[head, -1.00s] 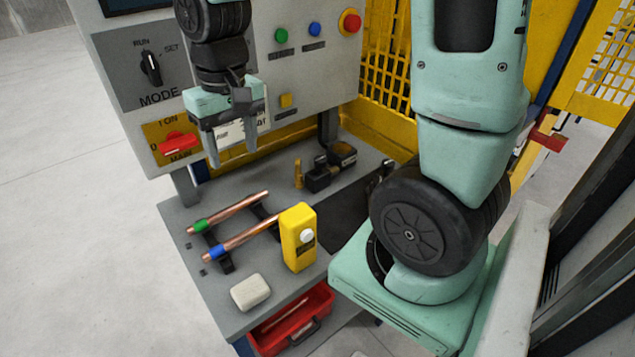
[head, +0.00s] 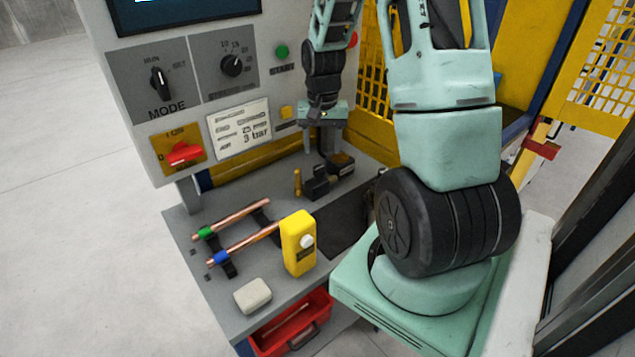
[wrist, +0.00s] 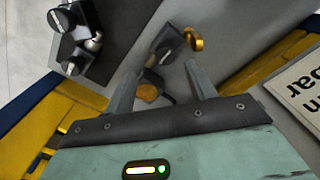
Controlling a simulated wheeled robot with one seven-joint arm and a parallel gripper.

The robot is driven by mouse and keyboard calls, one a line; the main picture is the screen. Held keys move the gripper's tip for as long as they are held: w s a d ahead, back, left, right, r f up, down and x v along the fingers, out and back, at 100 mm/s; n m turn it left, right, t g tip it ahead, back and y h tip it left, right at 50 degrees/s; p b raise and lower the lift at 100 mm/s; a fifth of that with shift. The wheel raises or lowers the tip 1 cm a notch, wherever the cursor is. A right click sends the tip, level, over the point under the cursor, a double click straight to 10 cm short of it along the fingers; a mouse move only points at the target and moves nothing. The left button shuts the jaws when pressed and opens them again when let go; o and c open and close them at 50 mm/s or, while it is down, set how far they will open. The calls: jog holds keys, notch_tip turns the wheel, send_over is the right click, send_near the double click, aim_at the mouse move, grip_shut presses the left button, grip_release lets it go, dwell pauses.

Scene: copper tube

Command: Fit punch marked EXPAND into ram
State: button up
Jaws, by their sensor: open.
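My gripper (head: 323,148) is open and empty, pointing down over the back of the grey bench. In the wrist view its two fingers (wrist: 161,70) stand apart. Below them is a dark holder with a round brass top (wrist: 149,92), which also shows at the back of the bench in the head view (head: 340,161). A small upright brass piece (head: 297,183) stands left of a black block (head: 318,184); it shows in the wrist view (wrist: 193,39) too. No EXPAND mark is readable on any piece. A dark metal fixture (wrist: 75,38), possibly the ram, is at the wrist view's upper left.
Two copper tubes, green-banded (head: 237,217) and blue-banded (head: 243,245), lie on black supports. A yellow box (head: 297,255) and a pale block (head: 252,296) stand nearer. The control panel (head: 205,130) rises behind the bench; yellow mesh guarding (head: 372,85) borders the back right.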

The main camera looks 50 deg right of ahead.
aim_at(319, 168)
notch_tip(319, 168, down, 4)
jog(key=shift+r+p, duration=0.25)
jog(key=shift+p, duration=0.05)
jog(key=shift+w+f+p, duration=0.2)
jog(key=shift+f+p, duration=0.35)
jog(key=shift+f, duration=0.75)
jog(key=shift+w+f+p, duration=0.2)
jog(key=shift+f+p, duration=0.35)
jog(key=shift+f, duration=0.75)
grip_shut()
jog(key=shift+r, duration=0.1)
